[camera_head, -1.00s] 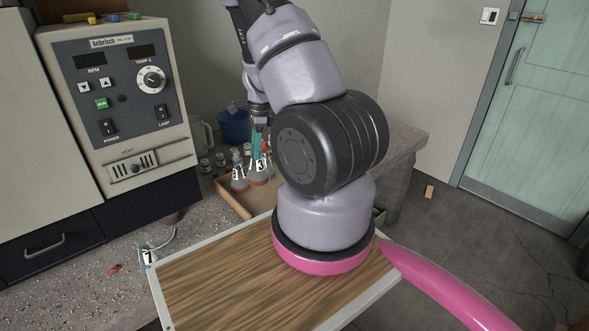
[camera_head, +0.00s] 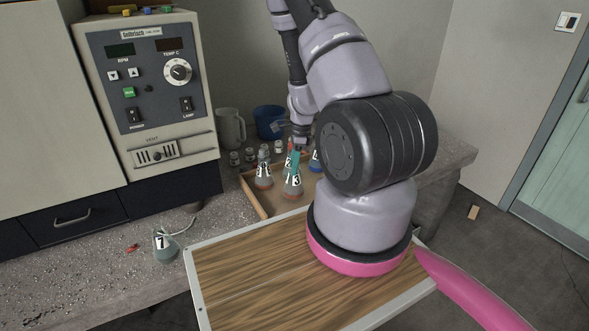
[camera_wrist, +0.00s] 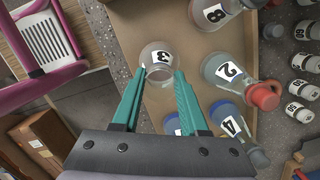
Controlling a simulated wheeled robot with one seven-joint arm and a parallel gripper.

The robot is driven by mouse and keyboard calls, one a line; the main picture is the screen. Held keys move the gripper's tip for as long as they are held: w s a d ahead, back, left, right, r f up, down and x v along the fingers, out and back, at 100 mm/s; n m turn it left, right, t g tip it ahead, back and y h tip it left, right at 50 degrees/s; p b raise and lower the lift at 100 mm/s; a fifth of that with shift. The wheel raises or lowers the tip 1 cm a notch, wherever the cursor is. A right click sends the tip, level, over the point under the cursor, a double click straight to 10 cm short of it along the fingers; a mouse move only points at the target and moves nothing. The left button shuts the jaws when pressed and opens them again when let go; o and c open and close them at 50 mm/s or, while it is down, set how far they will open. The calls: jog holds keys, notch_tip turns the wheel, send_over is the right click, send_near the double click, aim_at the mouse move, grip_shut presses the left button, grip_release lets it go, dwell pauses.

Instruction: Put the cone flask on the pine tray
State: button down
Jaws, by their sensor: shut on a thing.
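My gripper (camera_wrist: 158,78) has teal fingers and is shut on a clear cone flask labelled 3 (camera_wrist: 157,57). In the head view this flask (camera_head: 293,187) shows an orange-red lower part, and the fingers (camera_head: 296,158) close on its upper part. It is over the near part of the pine tray (camera_head: 253,197), a shallow wooden tray on the bench. I cannot tell whether its base touches the tray. In the wrist view the tray floor (camera_wrist: 150,18) shows around the flask.
Other cone flasks stand close by on the tray: flask 8 (camera_head: 264,176), flask 2 (camera_wrist: 229,72) and flask 4 (camera_wrist: 233,130). Flask 7 (camera_head: 165,246) stands on the bench at left. Small jars (camera_wrist: 303,88), a blue bucket (camera_head: 270,121) and a jug (camera_head: 230,128) are behind.

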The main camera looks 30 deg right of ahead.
jog(key=shift+f, duration=0.95)
jog(key=shift+c, duration=2.2)
grip_release()
jog(key=shift+a, duration=0.1)
